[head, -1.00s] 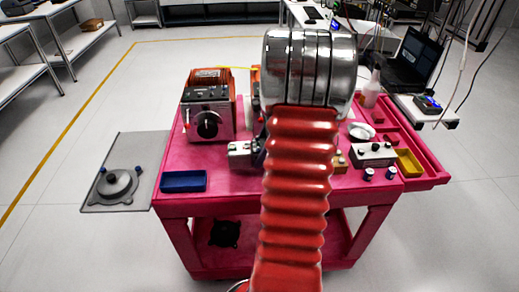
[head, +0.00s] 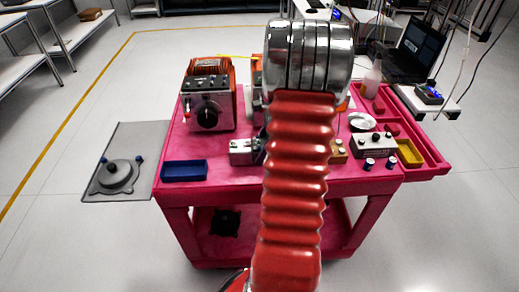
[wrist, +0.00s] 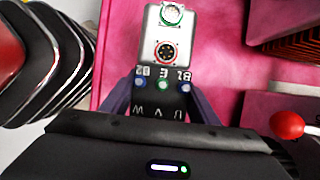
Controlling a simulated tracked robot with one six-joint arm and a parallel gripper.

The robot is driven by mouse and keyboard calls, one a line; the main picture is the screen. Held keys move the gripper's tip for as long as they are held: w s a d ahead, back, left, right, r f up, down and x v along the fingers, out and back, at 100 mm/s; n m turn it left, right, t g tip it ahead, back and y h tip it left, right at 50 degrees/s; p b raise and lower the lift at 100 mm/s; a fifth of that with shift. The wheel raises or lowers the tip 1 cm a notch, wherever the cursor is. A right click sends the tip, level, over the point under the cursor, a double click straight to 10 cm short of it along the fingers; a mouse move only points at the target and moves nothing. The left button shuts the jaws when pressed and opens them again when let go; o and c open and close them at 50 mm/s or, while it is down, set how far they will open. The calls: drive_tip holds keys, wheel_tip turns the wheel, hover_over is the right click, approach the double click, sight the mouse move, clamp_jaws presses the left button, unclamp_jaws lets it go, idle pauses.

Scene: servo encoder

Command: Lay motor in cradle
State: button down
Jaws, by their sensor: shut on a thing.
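The motor (wrist: 162,45) is a pale metal box with two round connectors and a black end with marked terminals. In the wrist view my gripper (wrist: 161,88) has its dark purple fingers on either side of the black end, shut on the motor. In the head view the motor (head: 241,151) shows as a small silver box over the near left part of the pink cart top. There my red arm hides most of the gripper. Whether the motor touches the cart cannot be told. I cannot make out a cradle for certain; my arm covers the cart's middle.
A box with a black dial (head: 208,105) stands behind the motor; a red knob (wrist: 287,125) is close in the wrist view. A blue tray (head: 184,171) lies left. A grey box (head: 371,145) and yellow tray (head: 409,153) are right. A grey side panel (head: 140,138) holds a round part.

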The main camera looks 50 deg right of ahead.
drive_tip(key=c, duration=0.7)
unclamp_jaws()
drive_tip(key=v, duration=1.2)
